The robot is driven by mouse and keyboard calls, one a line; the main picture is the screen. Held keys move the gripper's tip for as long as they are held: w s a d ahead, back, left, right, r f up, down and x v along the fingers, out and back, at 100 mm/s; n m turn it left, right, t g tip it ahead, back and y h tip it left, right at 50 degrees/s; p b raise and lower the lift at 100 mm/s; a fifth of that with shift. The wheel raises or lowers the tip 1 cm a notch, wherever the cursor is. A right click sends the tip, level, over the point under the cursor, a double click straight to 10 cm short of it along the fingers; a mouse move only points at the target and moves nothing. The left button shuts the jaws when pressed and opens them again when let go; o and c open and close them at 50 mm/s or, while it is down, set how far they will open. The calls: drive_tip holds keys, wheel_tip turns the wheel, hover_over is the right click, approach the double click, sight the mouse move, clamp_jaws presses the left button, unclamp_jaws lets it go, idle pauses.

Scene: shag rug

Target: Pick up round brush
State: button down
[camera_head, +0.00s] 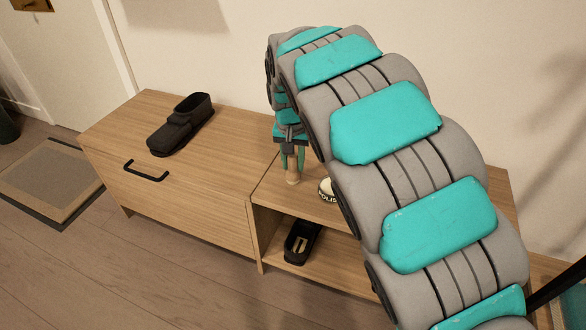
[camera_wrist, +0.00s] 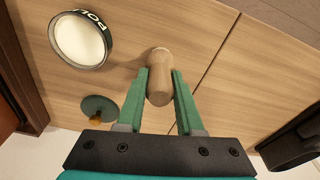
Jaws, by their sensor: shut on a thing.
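The round brush (camera_wrist: 160,84), a light wooden piece with a rounded end, stands between the fingers of my gripper (camera_wrist: 161,74) in the wrist view. The green fingers are shut on it from both sides. In the head view my gripper (camera_head: 291,160) points down over the right part of the wooden cabinet, with the brush (camera_head: 293,178) showing below the fingertips. The brush's bristles are not clear in either view. I cannot tell whether the brush touches the cabinet top.
A round polish tin (camera_head: 326,190) is right beside the brush; it also shows in the wrist view (camera_wrist: 82,40). A green disc (camera_wrist: 99,106) with a small knob lies near it. A dark shoe (camera_head: 180,125) is on the cabinet (camera_head: 105,130); another (camera_head: 300,243) is on the lower shelf.

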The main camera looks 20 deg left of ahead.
drive_tip(key=shift+r, duration=1.8)
drive_tip(key=s+d+r, duration=0.1)
drive_tip(key=s+d, duration=0.9)
drive_tip(key=d, duration=0.2)
drive_tip(key=shift+s+r, duration=0.2)
drive_tip(key=shift+s, duration=0.2)
drive_tip(key=shift+a, duration=0.1)
